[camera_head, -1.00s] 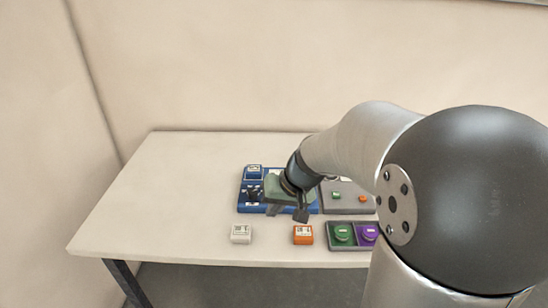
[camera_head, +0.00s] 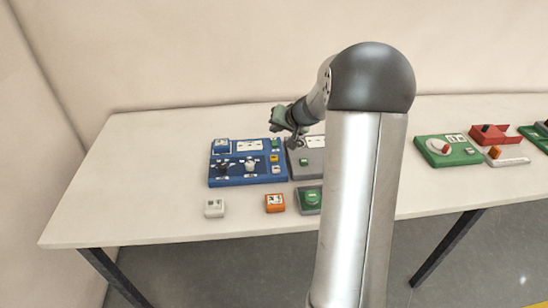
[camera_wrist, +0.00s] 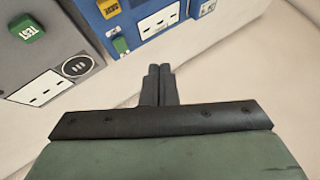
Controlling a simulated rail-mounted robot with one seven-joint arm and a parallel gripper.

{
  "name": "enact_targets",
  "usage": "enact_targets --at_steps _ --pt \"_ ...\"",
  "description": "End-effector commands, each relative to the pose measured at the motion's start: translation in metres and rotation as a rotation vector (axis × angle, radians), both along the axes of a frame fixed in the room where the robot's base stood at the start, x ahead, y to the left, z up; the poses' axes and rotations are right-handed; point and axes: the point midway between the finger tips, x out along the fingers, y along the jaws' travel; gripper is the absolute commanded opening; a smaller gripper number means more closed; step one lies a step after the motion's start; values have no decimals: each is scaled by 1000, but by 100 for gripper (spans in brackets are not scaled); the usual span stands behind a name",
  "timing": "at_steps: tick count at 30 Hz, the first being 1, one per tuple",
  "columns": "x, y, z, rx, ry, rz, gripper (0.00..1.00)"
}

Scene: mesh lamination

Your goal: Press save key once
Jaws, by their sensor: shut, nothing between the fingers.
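The blue panel (camera_head: 232,175) lies on the table, left of my arm. On its right side are a small green key (camera_head: 275,143), a yellow key (camera_head: 274,158) and a white key (camera_head: 276,170). The wrist view shows the yellow key (camera_wrist: 108,8) at its top edge and the green key (camera_wrist: 121,44). The yellow key's lettering is too small to read surely, and I cannot tell which key is save. My gripper (camera_head: 296,144) is near the panels' back edge; its black fingers (camera_wrist: 158,70) are shut together and empty, apart from the keys.
A grey panel (camera_head: 304,166) sits right of the blue one, partly hidden by my arm; its green TEST key (camera_wrist: 27,28) shows. A white block (camera_head: 214,208) and an orange block (camera_head: 275,203) stand in front. A green device (camera_head: 446,152) is farther right. The table's left is clear.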

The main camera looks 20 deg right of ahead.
Motion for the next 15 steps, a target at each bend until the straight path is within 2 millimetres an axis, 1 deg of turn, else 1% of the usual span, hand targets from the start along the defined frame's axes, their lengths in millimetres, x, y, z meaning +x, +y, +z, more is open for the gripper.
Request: enact_targets --at_steps 5,8,11,15 --pt "0 0 -3 0 1 1 0" --pt "0 0 -9 2 1 -1 0" --pt "0 0 -18 2 2 0 0" --pt "0 0 -36 1 3 -1 0"
